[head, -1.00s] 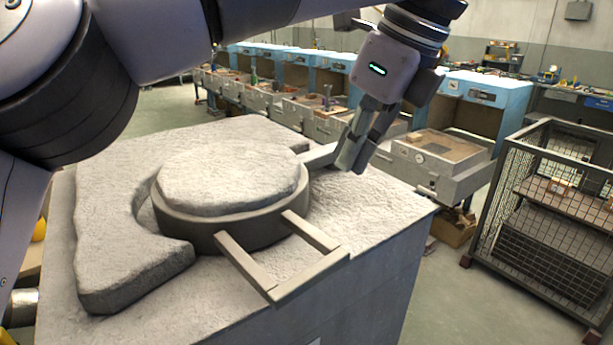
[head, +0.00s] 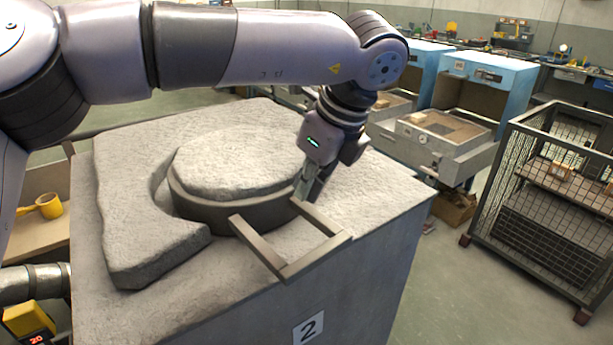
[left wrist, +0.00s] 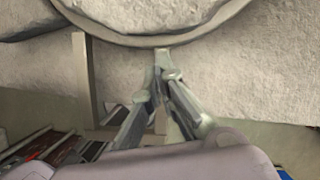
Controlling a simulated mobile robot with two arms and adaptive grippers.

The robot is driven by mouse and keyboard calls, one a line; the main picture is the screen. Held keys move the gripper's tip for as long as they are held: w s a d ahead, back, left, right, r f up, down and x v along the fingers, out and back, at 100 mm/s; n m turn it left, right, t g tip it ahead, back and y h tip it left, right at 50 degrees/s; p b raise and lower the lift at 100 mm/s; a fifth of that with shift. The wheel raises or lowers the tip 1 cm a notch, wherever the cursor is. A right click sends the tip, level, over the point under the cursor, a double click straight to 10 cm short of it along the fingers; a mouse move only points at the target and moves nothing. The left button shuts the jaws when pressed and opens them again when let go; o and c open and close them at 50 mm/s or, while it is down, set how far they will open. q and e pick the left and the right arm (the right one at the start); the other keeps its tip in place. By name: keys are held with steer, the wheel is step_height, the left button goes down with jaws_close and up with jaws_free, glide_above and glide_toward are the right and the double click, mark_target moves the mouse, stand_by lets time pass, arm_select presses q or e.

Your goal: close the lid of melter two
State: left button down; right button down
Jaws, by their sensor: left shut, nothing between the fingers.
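Melter two (head: 375,265) is a grey block with a "2" plate (head: 308,327) on its front. Its lid (head: 240,160), a round rough slab in a dark metal ring (head: 225,215), lies roughly level on top. I cannot tell how tightly it sits. A U-shaped handle (head: 318,258) sticks out from the ring toward the front. My left gripper (head: 303,194) points down at the handle's right bar, close to the ring. In the left wrist view its fingers (left wrist: 163,78) are together by that bar, holding nothing. Contact is unclear. My right gripper is not in view.
A raised curved stone collar (head: 125,225) borders the lid on the left. A wire cage cart (head: 545,215) stands on the right. Blue furnaces (head: 490,80) and open drawers line the back. A yellow ladle (head: 48,206) lies at the left.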

mark_target(284, 186)
arm_select(q)
steer(key=shift+w+f, duration=0.1)
steer(key=shift+w, duration=0.05)
steer(key=shift+w+a+f+m+b, duration=0.1)
steer(key=shift+a+m+b, duration=0.05)
steer(key=shift+a+b, duration=0.35)
steer(key=shift+w+a+f+m+b, duration=0.15)
steer(key=shift+a+b, duration=0.2)
steer(key=shift+b, duration=0.25)
steer(key=shift+w+a+r+m+b, duration=0.1)
steer(key=shift+a+r+m+b, duration=0.15)
steer(key=shift+a+b, duration=0.3)
steer(key=shift+w+a, duration=0.1)
steer(key=shift+a, duration=0.25)
steer(key=shift+r, duration=0.1)
